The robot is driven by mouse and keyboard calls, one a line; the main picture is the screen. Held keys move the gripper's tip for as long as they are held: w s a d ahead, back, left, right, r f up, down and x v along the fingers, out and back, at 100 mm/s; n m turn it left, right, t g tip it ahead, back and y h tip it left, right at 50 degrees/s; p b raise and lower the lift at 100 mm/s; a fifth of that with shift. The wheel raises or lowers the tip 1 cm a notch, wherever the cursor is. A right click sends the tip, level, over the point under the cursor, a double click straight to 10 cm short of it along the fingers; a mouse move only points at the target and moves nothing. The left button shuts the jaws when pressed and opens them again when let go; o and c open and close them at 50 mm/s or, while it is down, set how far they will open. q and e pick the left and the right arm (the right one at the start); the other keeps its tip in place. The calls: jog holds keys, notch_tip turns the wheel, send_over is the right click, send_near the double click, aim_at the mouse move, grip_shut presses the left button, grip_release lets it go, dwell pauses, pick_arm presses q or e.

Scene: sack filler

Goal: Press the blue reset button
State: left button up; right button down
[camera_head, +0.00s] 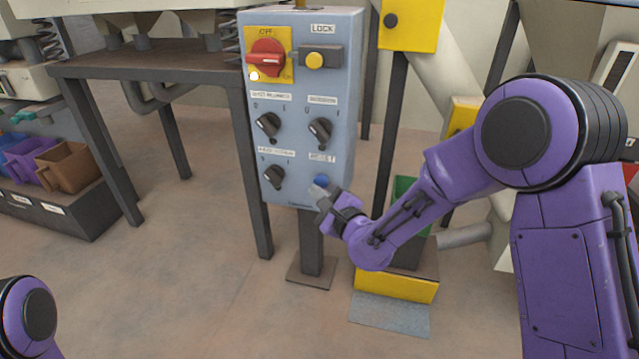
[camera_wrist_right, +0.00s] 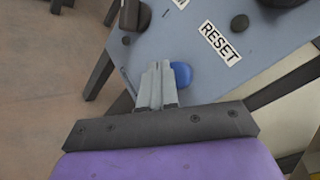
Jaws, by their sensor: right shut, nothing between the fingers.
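The blue reset button (camera_head: 321,180) is at the lower right of the grey-blue control panel (camera_head: 292,110), below a label. In the right wrist view the blue button (camera_wrist_right: 181,74) shows beside and partly behind my fingertips, under the RESET label (camera_wrist_right: 220,42). My right gripper (camera_head: 318,191) is shut and empty, with its tips at the button's lower edge in the head view. I cannot tell whether the tips touch it. The shut fingers also show in the right wrist view (camera_wrist_right: 160,75). Of my left arm only a purple part shows at the lower left; its gripper is out of view.
The panel also carries a red rotary switch (camera_head: 265,58), a yellow LOCK button (camera_head: 315,60) and black knobs (camera_head: 320,130). A dark table (camera_head: 150,65) stands to the left. A yellow-edged step (camera_head: 396,284) is on the floor at right. The floor in front is clear.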

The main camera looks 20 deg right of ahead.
jog(key=shift+w+d, duration=0.1)
jog(key=shift+w, duration=0.05)
jog(key=shift+w+d+p, duration=0.15)
jog(key=shift+w+p, duration=0.1)
jog(key=shift+p, duration=0.05)
dwell(0.3)
jog(key=shift+w+d, duration=0.2)
jog(key=shift+w, duration=0.1)
dwell(0.4)
jog(key=shift+s, duration=0.1)
jog(key=shift+s+a+p, duration=0.4)
jog(key=shift+s, duration=0.15)
